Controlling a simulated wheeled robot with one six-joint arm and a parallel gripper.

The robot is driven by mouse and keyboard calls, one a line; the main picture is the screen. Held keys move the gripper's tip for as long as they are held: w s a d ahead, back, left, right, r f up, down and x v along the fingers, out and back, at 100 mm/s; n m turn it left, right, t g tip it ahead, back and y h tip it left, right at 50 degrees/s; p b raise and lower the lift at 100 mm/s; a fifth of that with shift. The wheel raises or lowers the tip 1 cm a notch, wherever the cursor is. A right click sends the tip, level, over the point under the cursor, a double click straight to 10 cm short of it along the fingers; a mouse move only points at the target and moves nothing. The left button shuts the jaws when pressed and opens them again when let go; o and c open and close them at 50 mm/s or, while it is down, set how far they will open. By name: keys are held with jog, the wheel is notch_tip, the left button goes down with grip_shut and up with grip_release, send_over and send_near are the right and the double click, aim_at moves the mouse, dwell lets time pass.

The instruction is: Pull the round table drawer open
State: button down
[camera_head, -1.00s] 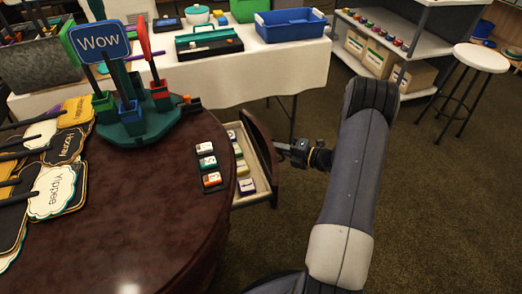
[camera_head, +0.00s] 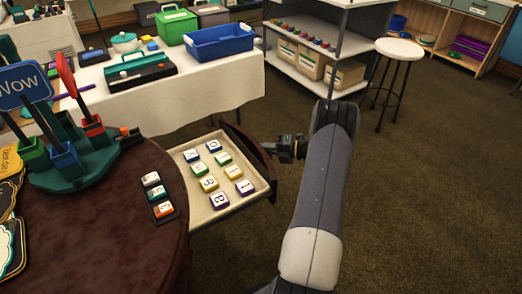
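The round table (camera_head: 110,215) is dark, glossy wood and fills the lower left. Its drawer (camera_head: 222,209) stands well out from the table's right side, with a pale inside and a curved dark front (camera_head: 250,152). Several lettered tiles in blue, green, yellow and purple lie inside it in two rows. My gripper (camera_head: 275,149) is at the outer face of the drawer front and appears shut on the handle there. The handle itself is too small and covered to make out.
A stand with signs (camera_head: 75,160) and a strip of three tiles (camera_head: 158,198) are on the round table. Behind is a white-clothed table (camera_head: 180,107) with a blue bin (camera_head: 218,42). The carpet (camera_head: 430,200) to the right is clear.

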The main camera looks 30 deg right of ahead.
jog(key=c, duration=1.5)
grip_release()
jog(key=p+v, duration=0.1)
jog(key=v, duration=1)
jog(key=shift+w+a, duration=0.15)
jog(key=b+x, duration=0.1)
jog(key=x, duration=0.9)
jog(key=shift+w+a, duration=0.2)
jog(key=shift+w, duration=0.05)
jog(key=shift+a, duration=0.2)
jog(key=shift+f, duration=0.15)
